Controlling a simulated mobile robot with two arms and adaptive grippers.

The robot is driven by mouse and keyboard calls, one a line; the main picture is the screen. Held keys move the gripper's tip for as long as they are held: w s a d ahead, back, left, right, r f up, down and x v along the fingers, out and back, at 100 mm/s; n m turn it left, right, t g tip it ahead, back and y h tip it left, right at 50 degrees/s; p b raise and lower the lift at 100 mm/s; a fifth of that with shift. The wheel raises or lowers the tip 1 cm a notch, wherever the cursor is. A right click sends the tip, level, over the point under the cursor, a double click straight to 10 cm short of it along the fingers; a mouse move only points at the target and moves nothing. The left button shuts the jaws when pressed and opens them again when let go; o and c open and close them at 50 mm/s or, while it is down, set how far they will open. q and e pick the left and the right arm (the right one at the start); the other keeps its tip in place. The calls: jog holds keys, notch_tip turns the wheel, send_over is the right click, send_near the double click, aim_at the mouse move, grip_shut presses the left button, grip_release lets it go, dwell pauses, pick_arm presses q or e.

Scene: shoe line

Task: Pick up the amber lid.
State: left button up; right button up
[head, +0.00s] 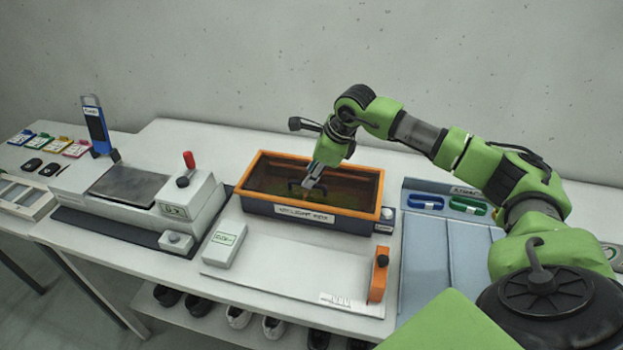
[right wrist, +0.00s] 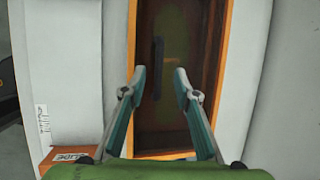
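The amber lid (head: 350,190) lies see-through and brownish within the orange rim of a dark box in the head view. It also shows in the right wrist view (right wrist: 195,45). Its dark bar handle (right wrist: 157,62) stands near the middle of the lid. My right gripper (head: 312,183) is over the lid, close beside the handle. In the right wrist view its two fingers are spread apart with nothing between the tips, and the handle shows beyond them. I cannot tell the exact height of the fingertips above the lid. My left gripper is not in view.
The orange-rimmed box (head: 310,213) stands on a white table. A press with a red-knobbed lever (head: 189,160) is to its left. A white block (head: 224,243) and an orange clamp (head: 378,278) are in front. Blue and green handled items (head: 467,206) lie to the right.

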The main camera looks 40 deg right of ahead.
jog(key=p+x, duration=0.1)
jog(key=x, duration=0.2)
jog(key=shift+s+d+f+p, duration=0.1)
jog(key=shift+s+f+p, duration=0.15)
jog(key=shift+f+p, duration=0.1)
jog(key=shift+w+f, duration=0.1)
jog(key=shift+f, duration=0.1)
jog(key=shift+w+f, duration=0.1)
grip_shut()
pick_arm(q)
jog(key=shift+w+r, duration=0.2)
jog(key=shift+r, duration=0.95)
pick_arm(e)
jog(key=shift+r, duration=0.25)
